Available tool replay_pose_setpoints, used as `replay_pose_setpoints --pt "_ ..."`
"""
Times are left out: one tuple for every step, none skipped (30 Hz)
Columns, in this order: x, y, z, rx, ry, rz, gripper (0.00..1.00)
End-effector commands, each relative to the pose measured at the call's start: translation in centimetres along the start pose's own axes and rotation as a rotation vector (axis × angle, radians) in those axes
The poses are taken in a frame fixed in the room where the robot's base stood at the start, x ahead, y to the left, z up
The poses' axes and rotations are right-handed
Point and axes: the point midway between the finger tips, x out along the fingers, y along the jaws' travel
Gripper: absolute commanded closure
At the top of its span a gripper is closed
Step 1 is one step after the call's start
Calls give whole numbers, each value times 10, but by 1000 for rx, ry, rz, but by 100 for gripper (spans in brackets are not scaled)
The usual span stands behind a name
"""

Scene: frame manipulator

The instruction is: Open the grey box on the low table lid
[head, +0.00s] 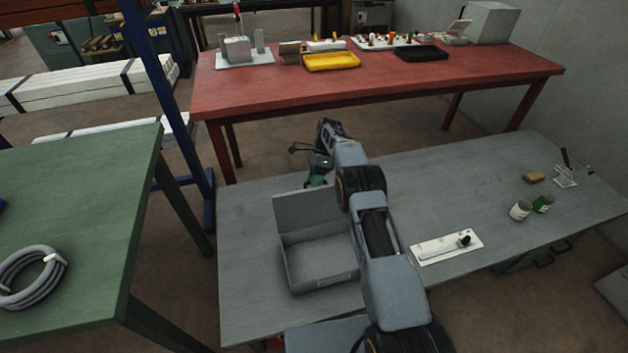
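The grey box (302,285) stands on the grey low table (250,320), left of my arm. Its lid (305,212) is raised and stands up along the far side, so the inside shows, and it looks empty. A small pale label sits on the box's front wall. My gripper (317,184) is at the lid's upper far edge, below a green part of my wrist. Its fingertips are small and partly hidden, so I cannot tell whether they touch the lid or are open or shut. My forearm hides part of the box's right side.
A white plate with a black knob (446,247) lies right of my arm. Cans (520,210), a tan block (533,177) and a small white stand (565,177) are farther right. A red table (380,85) stands behind; a green table (90,200) with coiled hose (30,275) is left.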

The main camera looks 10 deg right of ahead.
Motion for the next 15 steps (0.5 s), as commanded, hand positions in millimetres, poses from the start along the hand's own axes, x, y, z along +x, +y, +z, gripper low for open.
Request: replay_pose_setpoints --pt "-1 0 0 0 0 -1 60" --pt "-1 0 0 0 0 -1 60" --pt "-1 0 1 -1 0 -1 60" --pt "-1 0 1 -1 0 -1 60" --pt "-1 0 1 -1 0 -1 60" --pt "-2 1 1 -2 0 -2 60" --pt "-2 1 2 -2 0 -2 60" --pt "-3 1 2 -2 0 -2 60" --pt "-5 2 3 -3 1 -2 60" --pt "-7 3 4 -3 1 -3 60" --pt "-9 4 5 -3 1 -3 60" --pt "-13 7 6 -3 1 -4 60" --pt "-17 9 8 -2 1 -4 60" --pt "-21 11 10 -2 1 -4 60" --pt "-27 15 12 -1 1 -3 60"
